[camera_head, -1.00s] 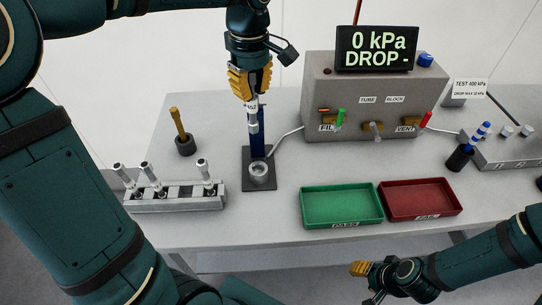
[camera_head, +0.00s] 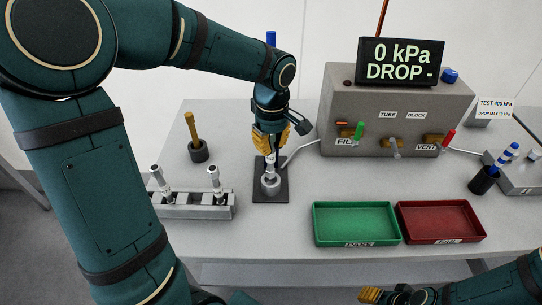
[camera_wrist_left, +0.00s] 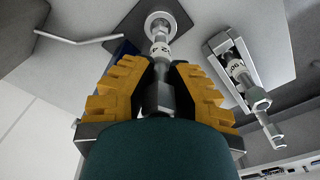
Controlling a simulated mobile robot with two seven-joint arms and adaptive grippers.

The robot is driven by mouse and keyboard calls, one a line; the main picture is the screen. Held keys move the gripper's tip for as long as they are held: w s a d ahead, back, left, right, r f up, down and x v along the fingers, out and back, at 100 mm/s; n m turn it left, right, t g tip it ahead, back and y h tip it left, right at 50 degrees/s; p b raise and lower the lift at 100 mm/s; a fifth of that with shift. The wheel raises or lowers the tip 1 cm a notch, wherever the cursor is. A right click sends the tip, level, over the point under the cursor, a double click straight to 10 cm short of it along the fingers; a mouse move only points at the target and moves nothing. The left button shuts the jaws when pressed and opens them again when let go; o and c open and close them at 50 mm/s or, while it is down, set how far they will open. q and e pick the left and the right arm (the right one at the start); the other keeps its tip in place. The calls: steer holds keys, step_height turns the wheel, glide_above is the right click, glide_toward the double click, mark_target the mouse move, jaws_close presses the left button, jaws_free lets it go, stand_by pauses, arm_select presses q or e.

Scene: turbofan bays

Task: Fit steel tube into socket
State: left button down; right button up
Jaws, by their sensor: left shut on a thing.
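The steel tube (camera_head: 270,169) is upright under my left gripper (camera_head: 269,148), which is shut on its upper part. The tube carries a white label and also shows between the yellow fingers in the left wrist view (camera_wrist_left: 160,50). The socket (camera_head: 271,186) is a metal ring on a dark base plate (camera_head: 270,196), seen also in the wrist view (camera_wrist_left: 159,23). The tube's lower end meets the socket's opening; how deep it sits I cannot tell. My right gripper (camera_head: 370,295) is partly in view at the bottom edge, away from the tube; its opening is unclear.
A rack (camera_head: 205,208) with further tubes stands left of the socket. A green tray (camera_head: 355,221) and a red tray (camera_head: 440,219) lie to the right. The grey test box (camera_head: 395,115) with its display stands behind. A yellow-handled tool (camera_head: 192,128) stands in a dark holder.

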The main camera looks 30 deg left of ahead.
mark_target(271, 169)
arm_select(q)
step_height(271, 169, down, 4)
steer(key=shift+f+b, duration=0.1)
steer(key=shift+b, duration=0.3)
steer(key=shift+f, duration=0.1)
steer(key=c, duration=1)
jaws_free()
steer(key=shift+c, duration=0.2)
steer(key=shift+r, duration=0.25)
step_height(271, 169, up, 12)
steer(key=shift+s+d+f+p, duration=0.1)
steer(key=shift+d+p, duration=0.05)
steer(key=shift+p, duration=1.1)
